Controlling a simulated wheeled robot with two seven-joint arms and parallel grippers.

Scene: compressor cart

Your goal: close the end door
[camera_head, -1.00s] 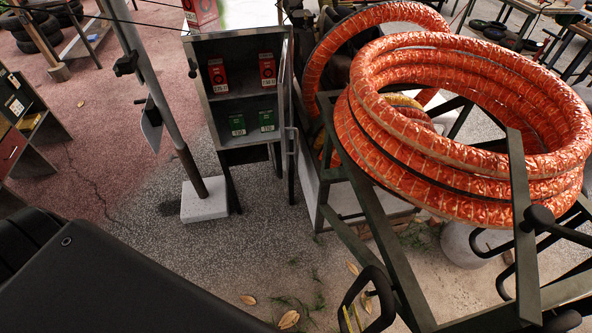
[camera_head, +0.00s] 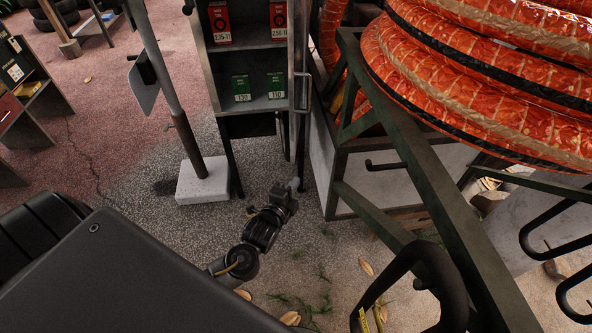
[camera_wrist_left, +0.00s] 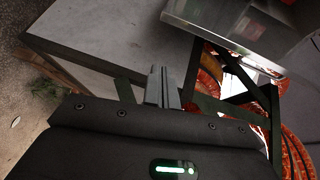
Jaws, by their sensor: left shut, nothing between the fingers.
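The end door (camera_head: 301,60) is a narrow metal-framed door at the right side of the small cabinet (camera_head: 217,100). It shows nearly edge-on and stands open, with a bar handle (camera_head: 304,93) on its edge. The wrist view seems to show its clear panel and bright metal frame (camera_wrist_left: 222,45) at the upper right. My left gripper (camera_head: 294,186) is shut and empty, low in front of the cabinet, below the handle. In the left wrist view its fingers (camera_wrist_left: 162,88) are together, apart from the frame. My right gripper is out of view.
Orange hose coils (camera_head: 480,60) lie on a dark green metal frame (camera_head: 420,170) to the right, close beside the door. A post in a white block (camera_head: 203,182) stands left of the cabinet. Red and green boxes (camera_head: 241,88) sit on the shelves. Open ground lies in front.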

